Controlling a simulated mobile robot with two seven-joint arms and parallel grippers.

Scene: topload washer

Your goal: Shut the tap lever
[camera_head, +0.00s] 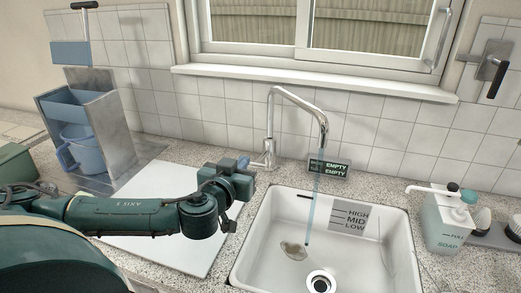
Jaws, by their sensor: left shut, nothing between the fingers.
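The chrome tap (270,122) stands behind the sink, and its curved spout reaches over the basin. A thin blue stream of water (313,200) runs from the spout into the white sink (262,235). A small metal part that looks like the tap lever (257,165) sticks out to the left low on the tap. My left gripper (243,168) is shut and empty just left of the tap base, close to this part. I cannot tell whether they touch. The gripper hides part of that area. My right gripper is out of view.
A white board (165,193) lies under my left arm. A metal stand (110,125) with a blue jug (80,150) is at the left. A small black sign (328,168) stands behind the sink, and a soap dispenser (447,228) is at its right.

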